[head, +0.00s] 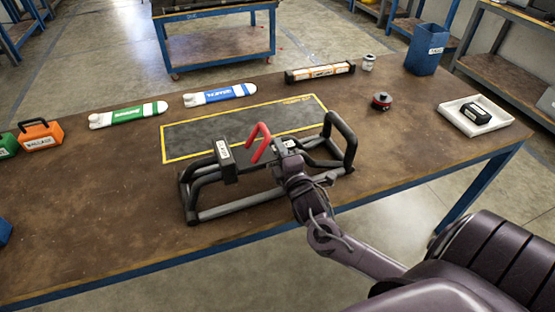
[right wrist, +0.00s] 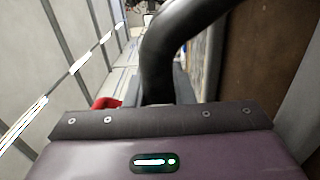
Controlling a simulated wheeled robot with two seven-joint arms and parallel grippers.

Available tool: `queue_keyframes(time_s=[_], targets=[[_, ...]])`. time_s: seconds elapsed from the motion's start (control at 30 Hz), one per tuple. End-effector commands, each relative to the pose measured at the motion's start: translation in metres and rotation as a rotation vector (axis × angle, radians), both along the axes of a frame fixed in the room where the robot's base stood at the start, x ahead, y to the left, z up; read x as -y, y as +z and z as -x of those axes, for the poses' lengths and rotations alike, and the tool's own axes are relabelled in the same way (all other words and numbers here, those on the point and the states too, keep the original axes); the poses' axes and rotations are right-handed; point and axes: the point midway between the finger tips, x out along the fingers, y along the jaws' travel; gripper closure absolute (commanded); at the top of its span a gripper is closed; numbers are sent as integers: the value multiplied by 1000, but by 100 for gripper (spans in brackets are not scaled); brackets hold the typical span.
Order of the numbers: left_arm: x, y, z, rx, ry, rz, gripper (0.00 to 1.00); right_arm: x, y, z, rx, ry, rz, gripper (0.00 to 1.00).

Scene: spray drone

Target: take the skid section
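The skid section (head: 240,203) is a black tubular frame with bent uprights and a small white label. It stands at the table's front edge, just in front of the yellow-bordered mat (head: 185,142). A red angled piece (head: 258,132) rises from its middle. My right gripper (head: 284,148) reaches in from the right and is at the frame's upper middle, beside the red piece. In the right wrist view a thick black tube (right wrist: 165,50) curves up close in front of the gripper. The fingertips are hidden, so their grip cannot be seen. My left gripper is not in view.
A green-and-white bottle (head: 130,114), a blue-and-white bottle (head: 220,95) and a labelled black bar (head: 320,72) line the back. A black-and-red part (head: 381,101), a white tray (head: 447,113) and a blue bin (head: 427,52) are right. An orange case (head: 41,136) is left.

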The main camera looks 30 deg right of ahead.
Motion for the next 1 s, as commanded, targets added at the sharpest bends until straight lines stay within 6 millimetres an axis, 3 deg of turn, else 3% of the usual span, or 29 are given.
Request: queue_keyframes(time_s=[0.03, 0.1, 0.67, 0.87, 1.0], targets=[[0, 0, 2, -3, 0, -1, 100, 0, 0, 0, -1, 0, 0, 91], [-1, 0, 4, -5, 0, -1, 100, 0, 0, 0, -1, 0, 0, 100], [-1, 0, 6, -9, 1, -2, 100, 0, 8, 0, 6, 0, 0, 100], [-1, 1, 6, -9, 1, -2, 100, 0, 32, 0, 9, 1, 0, 100], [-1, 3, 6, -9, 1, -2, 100, 0, 63, 0, 10, 2, 0, 100]])
